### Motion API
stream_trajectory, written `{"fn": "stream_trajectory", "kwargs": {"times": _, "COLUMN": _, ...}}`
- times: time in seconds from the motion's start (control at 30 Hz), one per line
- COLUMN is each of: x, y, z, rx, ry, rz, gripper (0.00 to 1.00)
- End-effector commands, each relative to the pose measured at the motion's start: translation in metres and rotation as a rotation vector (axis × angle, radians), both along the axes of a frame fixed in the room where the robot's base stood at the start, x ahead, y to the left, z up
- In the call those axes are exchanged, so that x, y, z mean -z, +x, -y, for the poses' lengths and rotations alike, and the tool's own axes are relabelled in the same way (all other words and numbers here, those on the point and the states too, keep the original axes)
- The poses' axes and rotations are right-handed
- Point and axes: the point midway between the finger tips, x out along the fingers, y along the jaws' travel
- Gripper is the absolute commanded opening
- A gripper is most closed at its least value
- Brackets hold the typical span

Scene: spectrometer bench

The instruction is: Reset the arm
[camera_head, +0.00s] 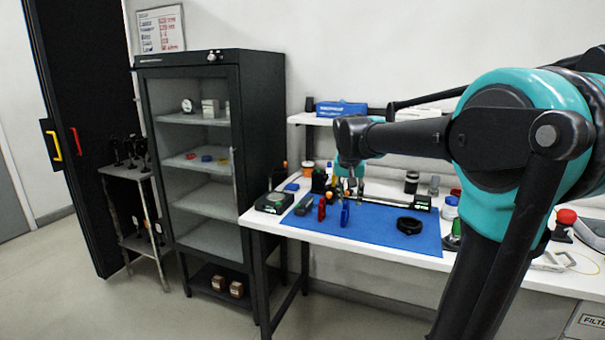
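My arm comes in from the right, with a teal joint and black links, and reaches left across the workbench (275,222). My gripper (350,183) points down over the back part of the blue mat (385,230), close to small bench items. Its fingertips are small and overlap with the things behind them, so I cannot tell whether it is open or shut, or whether it holds anything.
A black cabinet (262,120) with shelves stands left of the bench, beside a small side table (118,171). Small red and blue parts and a black ring (409,225) are on the mat. A red button (566,216) is at the right. The mat's front is clear.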

Motion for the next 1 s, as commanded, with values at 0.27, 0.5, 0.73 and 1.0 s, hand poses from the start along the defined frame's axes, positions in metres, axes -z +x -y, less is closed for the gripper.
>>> {"fn": "stream_trajectory", "kwargs": {"times": 0.27, "x": 0.056, "y": -0.05, "z": 0.017, "rx": -0.063, "ry": 0.003, "rz": -0.01, "gripper": 0.37}}
{"fn": "stream_trajectory", "kwargs": {"times": 0.5, "x": 0.136, "y": -0.135, "z": 0.036, "rx": -0.159, "ry": 0.007, "rz": -0.017, "gripper": 0.37}}
{"fn": "stream_trajectory", "kwargs": {"times": 0.73, "x": 0.212, "y": -0.229, "z": 0.044, "rx": -0.26, "ry": 0.008, "rz": -0.015, "gripper": 0.37}}
{"fn": "stream_trajectory", "kwargs": {"times": 1.0, "x": 0.235, "y": -0.26, "z": 0.044, "rx": -0.297, "ry": 0.007, "rz": -0.012, "gripper": 0.37}}
